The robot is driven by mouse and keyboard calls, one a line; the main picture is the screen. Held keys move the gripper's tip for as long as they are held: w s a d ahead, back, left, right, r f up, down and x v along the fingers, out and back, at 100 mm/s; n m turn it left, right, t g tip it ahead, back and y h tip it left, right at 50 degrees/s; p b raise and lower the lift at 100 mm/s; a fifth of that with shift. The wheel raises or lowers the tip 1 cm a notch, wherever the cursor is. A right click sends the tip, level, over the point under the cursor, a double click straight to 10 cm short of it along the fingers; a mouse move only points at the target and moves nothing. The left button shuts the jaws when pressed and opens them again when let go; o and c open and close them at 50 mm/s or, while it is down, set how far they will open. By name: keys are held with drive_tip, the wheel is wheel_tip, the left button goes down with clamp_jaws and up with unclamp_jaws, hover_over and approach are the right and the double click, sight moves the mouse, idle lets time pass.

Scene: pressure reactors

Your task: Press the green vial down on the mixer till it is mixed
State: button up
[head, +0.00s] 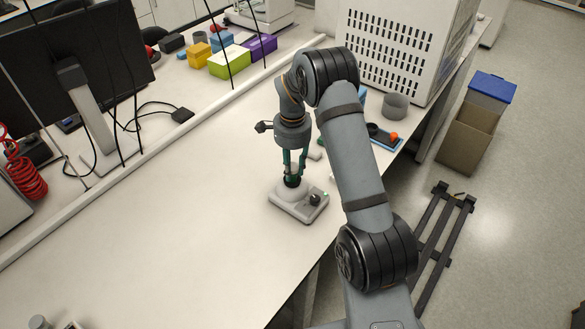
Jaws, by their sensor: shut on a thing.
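The mixer (299,209) is a small light-grey box on the bench, with a black round cup (292,182) on top, a dark knob (315,200) and a small green light (326,193) at its right. My gripper (293,172) points straight down right above the cup, its fingers shut on the green vial. The vial is small and mostly hidden between the fingers; only greenish parts show there. Its lower end appears to be at the cup, but I cannot tell how firmly it touches.
A dark tray with an orange item (393,136) and a grey cylinder (395,106) stand behind my arm at the right. A large white perforated housing (400,50) is at the back. A monitor (75,70) stands left. The bench left of the mixer is clear.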

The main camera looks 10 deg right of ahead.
sight(292, 166)
drive_tip(key=shift+r+p, duration=2)
drive_tip(key=shift+r, duration=1.45)
